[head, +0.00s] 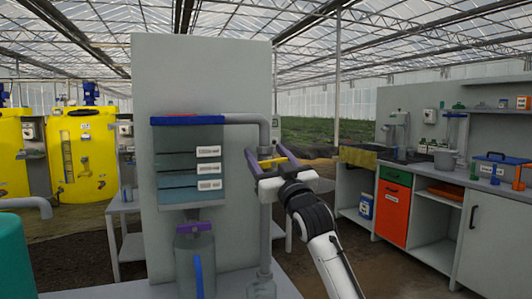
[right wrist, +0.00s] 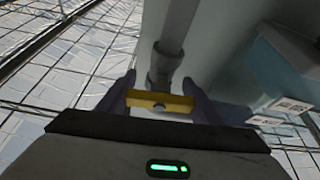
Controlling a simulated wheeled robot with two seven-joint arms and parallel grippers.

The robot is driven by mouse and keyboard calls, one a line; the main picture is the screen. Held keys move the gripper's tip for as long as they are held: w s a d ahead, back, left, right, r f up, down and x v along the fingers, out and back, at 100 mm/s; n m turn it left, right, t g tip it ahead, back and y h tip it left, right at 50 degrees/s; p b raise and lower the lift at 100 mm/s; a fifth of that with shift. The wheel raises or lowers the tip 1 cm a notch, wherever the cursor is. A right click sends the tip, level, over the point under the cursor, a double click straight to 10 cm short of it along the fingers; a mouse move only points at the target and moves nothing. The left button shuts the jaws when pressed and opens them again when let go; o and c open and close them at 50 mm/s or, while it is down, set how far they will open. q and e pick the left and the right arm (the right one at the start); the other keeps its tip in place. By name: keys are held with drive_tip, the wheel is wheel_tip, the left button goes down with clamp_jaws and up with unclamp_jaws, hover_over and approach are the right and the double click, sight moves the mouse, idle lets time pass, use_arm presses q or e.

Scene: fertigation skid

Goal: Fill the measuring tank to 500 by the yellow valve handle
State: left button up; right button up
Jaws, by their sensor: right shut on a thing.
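The measuring tank (head: 172,160) is a see-through bluish box on the grey panel, with a blue and red top edge. Three white labels (head: 208,169) sit one above another on its right side; their numbers are too small to read. Bluish bands show inside it, but I cannot tell the exact liquid level. The yellow valve handle (head: 272,161) is on the grey vertical pipe right of the tank. My right gripper (head: 264,151) is shut on it, with purple fingers either side. In the right wrist view the yellow handle (right wrist: 160,101) lies crosswise between the fingers. My left gripper is out of view.
A purple handle (head: 187,228) is under the tank, above a grey jug (head: 188,265) with a blue grip. Yellow tanks (head: 95,172) stand at the far left. A workbench with an orange door (head: 391,211) stands at the right.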

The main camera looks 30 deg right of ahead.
drive_tip(key=shift+d+m+h+p, duration=0.1)
drive_tip(key=shift+m+h+p, duration=0.4)
drive_tip(key=shift+m, duration=0.7)
drive_tip(key=o, duration=1.1)
drive_tip(key=shift+c, duration=0.2)
drive_tip(key=shift+s, duration=0.1)
drive_tip(key=v, duration=1)
